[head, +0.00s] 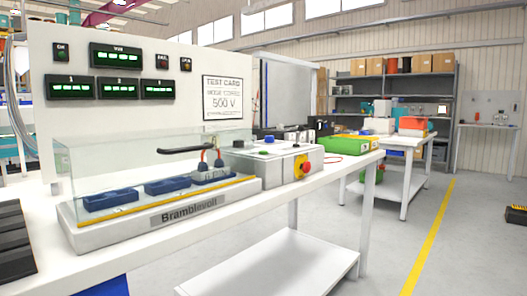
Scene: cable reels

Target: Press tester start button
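The tester, marked Bramblevolt, stands on the white bench, with a pale base (150,222) under a clear hood (110,165). The hood looks lowered and has a black handle (186,149). Blue blocks (167,187) sit in a row inside; dark plugs (209,163) stand at the right-hand one. A grey control box (272,168) adjoins on the right. Small buttons sit on its top, among them a green one (269,140); their labels cannot be read. A red mushroom button (306,167) on yellow is on its front. My gripper is not in view.
A panel (140,120) with green displays and a test card (222,98) reading 500 V rises behind the tester. A green case (343,143) lies further right on the bench (230,205). A dark ribbed object (12,240) is at left.

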